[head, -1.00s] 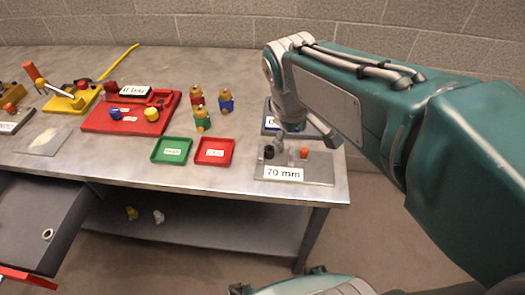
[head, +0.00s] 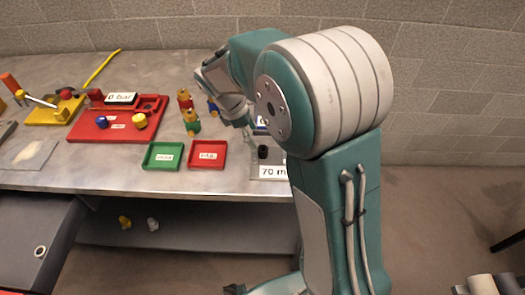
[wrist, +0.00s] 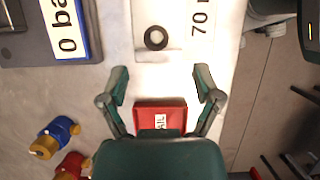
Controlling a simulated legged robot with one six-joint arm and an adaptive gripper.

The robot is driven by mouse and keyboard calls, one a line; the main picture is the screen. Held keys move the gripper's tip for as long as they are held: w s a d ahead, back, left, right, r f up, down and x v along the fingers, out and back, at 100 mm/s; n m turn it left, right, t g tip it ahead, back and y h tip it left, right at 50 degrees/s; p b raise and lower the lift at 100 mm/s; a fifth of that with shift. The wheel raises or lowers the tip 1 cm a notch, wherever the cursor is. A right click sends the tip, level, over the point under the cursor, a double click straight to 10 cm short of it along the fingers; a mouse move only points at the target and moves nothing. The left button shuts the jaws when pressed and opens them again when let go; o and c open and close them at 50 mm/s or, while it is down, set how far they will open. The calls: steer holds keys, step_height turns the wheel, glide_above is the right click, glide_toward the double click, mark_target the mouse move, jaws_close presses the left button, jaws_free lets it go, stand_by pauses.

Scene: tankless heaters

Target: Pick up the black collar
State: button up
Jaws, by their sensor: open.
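The black collar (head: 263,152) is a short dark ring standing on the grey plate labelled 70 mm (head: 255,170), near the table's right end. In the wrist view the collar (wrist: 156,38) appears from above as a black ring with a light centre. My gripper (wrist: 161,75) is open and empty, its two fingers spread wide. The collar lies beyond the fingertips in that picture, roughly centred between them and apart from them. In the head view my gripper (head: 246,128) is small and partly hidden, above and left of the collar.
A red tray (head: 208,143) and a green tray (head: 163,145) sit left of the plate. The red tray (wrist: 160,106) shows between my fingers. Blue-and-yellow and red fittings (wrist: 55,137) stand nearby. A 0 bar block (wrist: 62,28) is beside the collar. My arm hides the plate's right side.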

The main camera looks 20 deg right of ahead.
mark_target(262, 148)
steer(key=x, duration=0.6)
steer(key=shift+w+f, duration=0.1)
steer(key=shift+w, duration=0.1)
steer(key=shift+d+f, duration=0.35)
steer(key=shift+a, duration=0.1)
jaws_close()
